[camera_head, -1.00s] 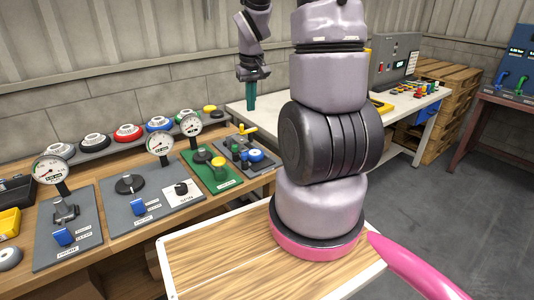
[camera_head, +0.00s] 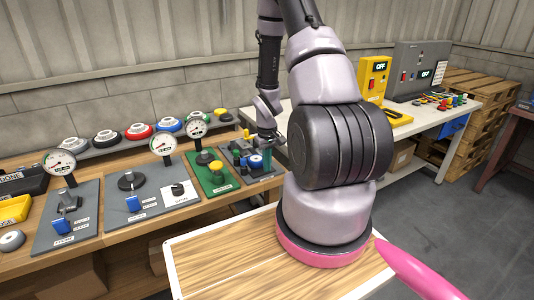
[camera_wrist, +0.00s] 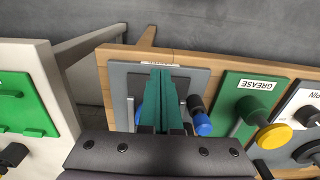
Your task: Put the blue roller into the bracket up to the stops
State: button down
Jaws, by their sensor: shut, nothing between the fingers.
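A grey panel (camera_head: 262,174) at the right end of the wooden bench carries a blue round part (camera_head: 256,161), which looks like the blue roller. In the wrist view the panel (camera_wrist: 205,78) lies under my gripper (camera_wrist: 163,78). Its teal fingers are shut and empty, pointing over the panel's middle. A blue round end (camera_wrist: 203,126) with a black part beside it shows just right of the fingers. Another blue part (camera_wrist: 138,115) shows left of them, partly covered. The bracket and its stops cannot be made out; the fingers hide the panel's middle.
The green GREASE panel (camera_wrist: 240,92) with a yellow knob (camera_wrist: 273,136) stands close to the right in the wrist view. A white table (camera_wrist: 35,70) with a green plate lies left, across a gap. Gauges and more panels line the bench (camera_head: 135,235).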

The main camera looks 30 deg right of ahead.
aim_at(262, 171)
jog(key=shift+w+f, duration=0.1)
jog(key=shift+f, duration=0.85)
jog(key=w, duration=0.2)
jog(key=shift+w+r, duration=0.2)
jog(key=shift+w, duration=0.15)
jog(key=shift+w+a, duration=0.1)
jog(key=shift+w, duration=0.5)
jog(key=w, duration=0.9)
jog(key=shift+w+a, duration=0.15)
jog(key=shift+w, duration=0.1)
jog(key=shift+w+r, duration=0.1)
jog(key=shift+w, duration=0.45)
jog(key=shift+a, duration=0.1)
